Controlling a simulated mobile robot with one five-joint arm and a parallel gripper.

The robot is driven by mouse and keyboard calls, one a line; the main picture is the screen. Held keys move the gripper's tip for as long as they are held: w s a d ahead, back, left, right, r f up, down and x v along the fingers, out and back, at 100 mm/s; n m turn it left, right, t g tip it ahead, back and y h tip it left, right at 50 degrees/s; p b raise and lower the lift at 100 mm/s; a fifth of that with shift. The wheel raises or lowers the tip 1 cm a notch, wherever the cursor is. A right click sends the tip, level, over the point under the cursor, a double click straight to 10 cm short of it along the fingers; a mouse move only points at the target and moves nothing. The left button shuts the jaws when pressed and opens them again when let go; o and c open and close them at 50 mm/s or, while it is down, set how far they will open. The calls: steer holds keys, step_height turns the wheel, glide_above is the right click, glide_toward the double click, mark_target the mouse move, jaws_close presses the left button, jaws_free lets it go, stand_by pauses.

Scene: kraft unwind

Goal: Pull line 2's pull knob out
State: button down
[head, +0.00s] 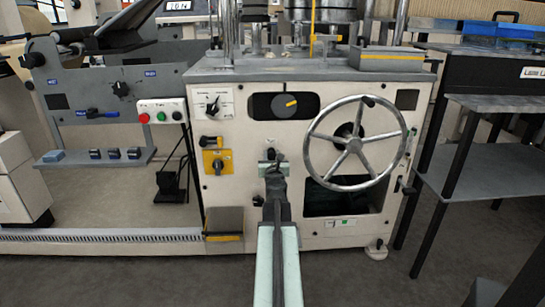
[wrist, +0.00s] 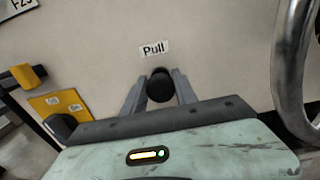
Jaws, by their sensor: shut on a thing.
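The pull knob (wrist: 160,88) is a round black knob on the cream machine panel. A white label reading "Pull" (wrist: 154,48) sits just above it in the wrist view. My gripper (wrist: 160,92) has one finger on each side of the knob and is shut on it. In the head view my gripper (head: 273,168) reaches the panel left of the large handwheel, and my arm and gripper mostly hide the knob there. How far the knob stands out from the panel cannot be told.
A large metal handwheel (head: 312,146) stands close on the right; its rim also shows in the wrist view (wrist: 290,70). A yellow plate with a black rotary switch (head: 217,161) is on the left. A control box with red and green buttons (head: 161,112) is further left.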

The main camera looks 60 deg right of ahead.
mark_target(272, 156)
stand_by(0.4)
steer(key=v, duration=0.3)
steer(key=shift+s+a, duration=0.1)
steer(key=shift+a, duration=0.15)
steer(key=c, duration=1)
jaws_free()
steer(key=shift+d, duration=0.1)
